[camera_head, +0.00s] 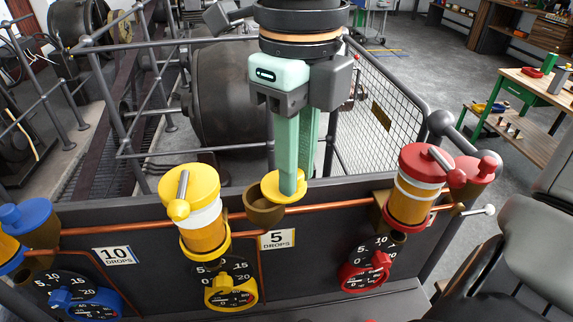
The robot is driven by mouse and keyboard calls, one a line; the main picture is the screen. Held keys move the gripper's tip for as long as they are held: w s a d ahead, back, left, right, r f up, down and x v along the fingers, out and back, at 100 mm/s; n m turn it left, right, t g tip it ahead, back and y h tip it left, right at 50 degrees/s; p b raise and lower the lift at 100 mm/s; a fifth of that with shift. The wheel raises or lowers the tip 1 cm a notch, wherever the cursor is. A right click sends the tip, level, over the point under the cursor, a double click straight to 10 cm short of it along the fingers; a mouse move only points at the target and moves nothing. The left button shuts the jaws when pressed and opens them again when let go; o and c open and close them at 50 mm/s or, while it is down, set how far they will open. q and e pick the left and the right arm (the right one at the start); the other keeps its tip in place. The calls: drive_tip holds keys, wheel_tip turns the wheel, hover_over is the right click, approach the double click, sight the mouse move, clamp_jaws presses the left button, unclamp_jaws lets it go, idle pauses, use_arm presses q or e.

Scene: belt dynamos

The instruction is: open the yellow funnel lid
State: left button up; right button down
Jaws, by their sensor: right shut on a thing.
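The yellow funnel lid (270,188) is a round yellow disc over the brown funnel cup (262,214), right of the yellow oiler. It sits off to the right of the cup, and part of the cup's dark opening shows at left. My right gripper (291,190) reaches down from above with its green fingers shut on the lid. The fingers cover part of the lid, so the exact grip is hidden. My left gripper is not in view.
The yellow oiler (203,222) with its lever stands close left of the funnel. A red oiler (412,190) and red funnel lid (470,168) are at right, and a blue lid (25,214) at far left. A copper pipe (335,207) runs along the panel.

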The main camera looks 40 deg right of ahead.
drive_tip(key=n, duration=0.1)
drive_tip(key=d+n, duration=0.1)
drive_tip(key=n, duration=0.1)
drive_tip(key=shift+w+d+n, duration=0.25)
drive_tip(key=shift+w+n, duration=0.05)
drive_tip(key=shift+w+d+n+p, duration=0.25)
drive_tip(key=shift+d+n+p, duration=0.05)
drive_tip(key=shift+n, duration=0.6)
drive_tip(key=shift+w+d+n+p, duration=0.25)
drive_tip(key=shift+d+n+p, duration=0.05)
drive_tip(key=shift+n, duration=0.6)
drive_tip(key=c, duration=0.7)
unclamp_jaws()
drive_tip(key=shift+c, duration=0.2)
wheel_tip(320, 180, up, 13)
drive_tip(key=p, duration=0.1)
drive_tip(key=shift+f, duration=0.2)
